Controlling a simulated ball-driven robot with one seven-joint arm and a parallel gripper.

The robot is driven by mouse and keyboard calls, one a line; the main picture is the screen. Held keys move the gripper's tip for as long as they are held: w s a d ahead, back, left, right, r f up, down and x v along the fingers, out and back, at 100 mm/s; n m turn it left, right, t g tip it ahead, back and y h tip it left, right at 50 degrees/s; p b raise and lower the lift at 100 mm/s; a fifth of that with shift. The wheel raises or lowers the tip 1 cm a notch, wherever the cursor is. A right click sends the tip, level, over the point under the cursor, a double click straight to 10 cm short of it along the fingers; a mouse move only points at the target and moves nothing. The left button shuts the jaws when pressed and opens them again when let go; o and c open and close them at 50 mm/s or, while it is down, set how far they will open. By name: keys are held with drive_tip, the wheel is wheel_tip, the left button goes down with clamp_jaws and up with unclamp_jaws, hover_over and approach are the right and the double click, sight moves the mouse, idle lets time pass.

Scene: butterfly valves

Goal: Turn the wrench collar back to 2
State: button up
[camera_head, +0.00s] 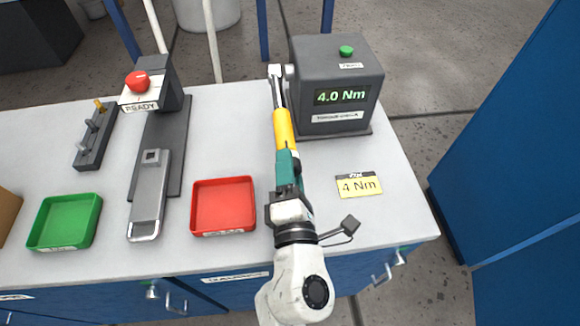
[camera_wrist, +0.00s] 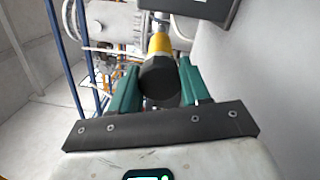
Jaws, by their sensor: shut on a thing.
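The torque wrench (camera_head: 284,127) has a bright metal head and a yellow handle. Its head is at the left side of the dark tester box (camera_head: 318,72), and its handle runs toward me above the bench. My gripper (camera_head: 287,164) has teal fingers around the near end of the handle. In the wrist view, the teal fingers stand on both sides of the wrench's round dark end (camera_wrist: 159,82), with yellow beyond it. The tester's display reads 4.0 Nm. Any scale on the collar is hidden or too small to read.
A yellow and white "4 Nm" card (camera_head: 359,186) lies right of my gripper. A red tray (camera_head: 223,206), a grey clamp-like fixture with a red button (camera_head: 137,81) and a green tray (camera_head: 65,222) are to the left. A blue cabinet (camera_head: 510,150) stands right of the bench.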

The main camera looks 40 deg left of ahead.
drive_tip(key=shift+s+a+f+n, duration=0.2)
drive_tip(key=shift+s+n, duration=0.05)
drive_tip(key=shift+n, duration=0.45)
drive_tip(key=o, duration=0.8)
drive_tip(key=shift+o, duration=1.3)
drive_tip(key=shift+w+r, duration=0.1)
drive_tip(key=shift+d, duration=0.15)
drive_tip(key=v, duration=1)
drive_tip(key=shift+s+d, duration=0.2)
drive_tip(key=shift+s, duration=0.1)
